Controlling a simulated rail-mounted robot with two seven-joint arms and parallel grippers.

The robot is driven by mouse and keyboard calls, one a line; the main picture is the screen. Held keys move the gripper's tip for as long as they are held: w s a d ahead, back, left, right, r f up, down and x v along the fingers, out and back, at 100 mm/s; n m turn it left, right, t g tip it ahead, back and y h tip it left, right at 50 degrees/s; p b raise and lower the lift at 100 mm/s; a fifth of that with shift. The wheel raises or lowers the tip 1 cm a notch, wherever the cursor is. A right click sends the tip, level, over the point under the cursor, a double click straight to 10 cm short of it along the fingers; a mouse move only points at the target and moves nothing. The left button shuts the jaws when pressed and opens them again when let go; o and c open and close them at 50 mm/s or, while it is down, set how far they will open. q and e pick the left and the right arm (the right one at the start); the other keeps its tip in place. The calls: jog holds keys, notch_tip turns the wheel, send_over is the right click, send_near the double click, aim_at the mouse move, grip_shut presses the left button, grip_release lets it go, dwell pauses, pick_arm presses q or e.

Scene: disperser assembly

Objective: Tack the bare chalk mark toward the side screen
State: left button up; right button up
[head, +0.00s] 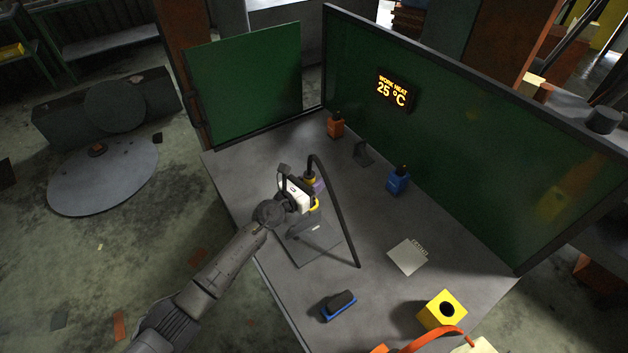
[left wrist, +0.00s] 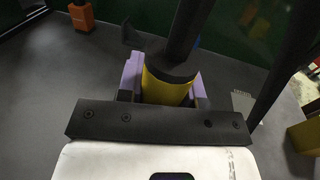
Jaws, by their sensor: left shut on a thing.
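My left gripper (head: 314,190) stands over the middle of the bench, its purple fingers shut around a yellow-and-black cylindrical tool. In the left wrist view the tool (left wrist: 168,88) sits upright between the fingers (left wrist: 166,80). A black hose (head: 340,215) arcs near it down to the bench. A dark grey plate (head: 312,250) lies below the gripper, with a small pale mark (head: 316,227) on it; I cannot tell whether this is chalk. The tool's tip is hidden. A smaller green screen (head: 245,85) stands at the left end, a long green screen (head: 460,130) along the back.
An orange container (head: 335,127), a black bracket (head: 362,154) and a blue container (head: 398,181) stand near the back screen. A pale sheet (head: 407,257), a blue-and-black brush-like item (head: 339,305) and a yellow block (head: 441,312) lie nearer the front. A display (head: 393,92) reads 25 °C.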

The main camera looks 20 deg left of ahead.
dwell(0.8)
pick_arm(q)
jog(key=shift+f+b, duration=0.65)
jog(key=shift+b, duration=0.05)
dwell(0.8)
jog(key=shift+f, duration=0.1)
dwell(0.6)
notch_tip(320, 180, up, 9)
jog(key=p, duration=0.9)
dwell(0.4)
